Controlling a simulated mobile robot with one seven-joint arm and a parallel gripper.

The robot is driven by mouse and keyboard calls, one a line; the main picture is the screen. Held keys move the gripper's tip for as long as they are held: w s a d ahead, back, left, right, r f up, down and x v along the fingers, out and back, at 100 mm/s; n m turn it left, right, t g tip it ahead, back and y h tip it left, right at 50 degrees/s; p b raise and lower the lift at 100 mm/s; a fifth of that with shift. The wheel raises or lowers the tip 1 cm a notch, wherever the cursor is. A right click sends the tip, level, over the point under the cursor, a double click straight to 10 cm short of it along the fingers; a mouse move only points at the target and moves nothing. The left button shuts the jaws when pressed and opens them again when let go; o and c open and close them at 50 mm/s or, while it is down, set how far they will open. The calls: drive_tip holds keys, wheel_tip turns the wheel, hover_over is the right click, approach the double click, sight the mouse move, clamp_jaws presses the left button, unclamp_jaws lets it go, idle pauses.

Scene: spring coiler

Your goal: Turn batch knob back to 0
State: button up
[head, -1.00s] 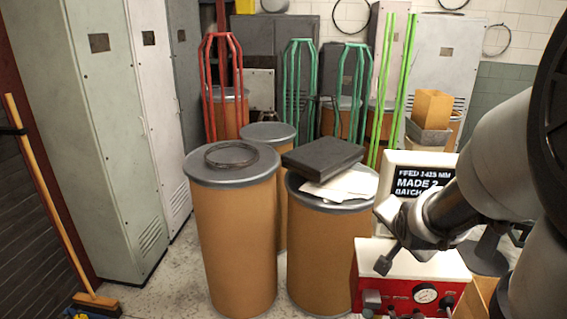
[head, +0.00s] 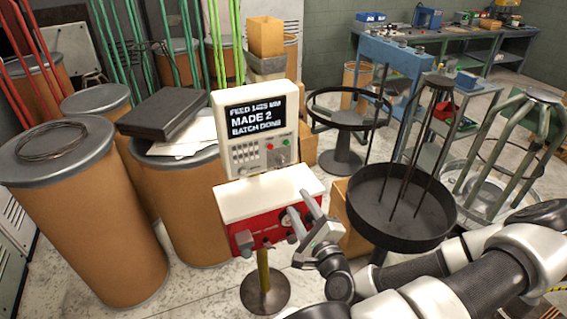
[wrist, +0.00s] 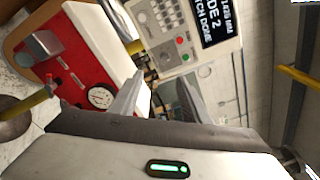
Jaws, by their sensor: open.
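The coiler's control panel (head: 258,128) is a pale upright box above a red unit (head: 262,228) with a white top. Its screen (head: 257,115) reads MADE 2 and BATCH DONE. A grey knob (head: 243,241) is at the left of the red front; it also shows in the wrist view (wrist: 42,45). A dial gauge (wrist: 100,97) sits on the same front. I cannot tell which control is the batch knob or read its setting. My gripper (head: 297,205) is open and empty, by the right end of the red unit; its fingers also show in the wrist view (wrist: 162,82).
Orange-brown drums (head: 92,210) stand at the left, one holding a wire coil (head: 52,140). A black round tray with rods (head: 400,205) stands right of the unit. A blue bench (head: 412,65) is behind. Some floor is clear in front of the drums.

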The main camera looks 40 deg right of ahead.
drive_tip(key=b, duration=0.8)
approach(282, 164)
drive_tip(key=shift+m, duration=0.3)
drive_tip(key=x, duration=0.9)
drive_tip(key=shift+w, duration=0.1)
drive_tip(key=shift+c, duration=0.3)
drive_tip(key=c, duration=1)
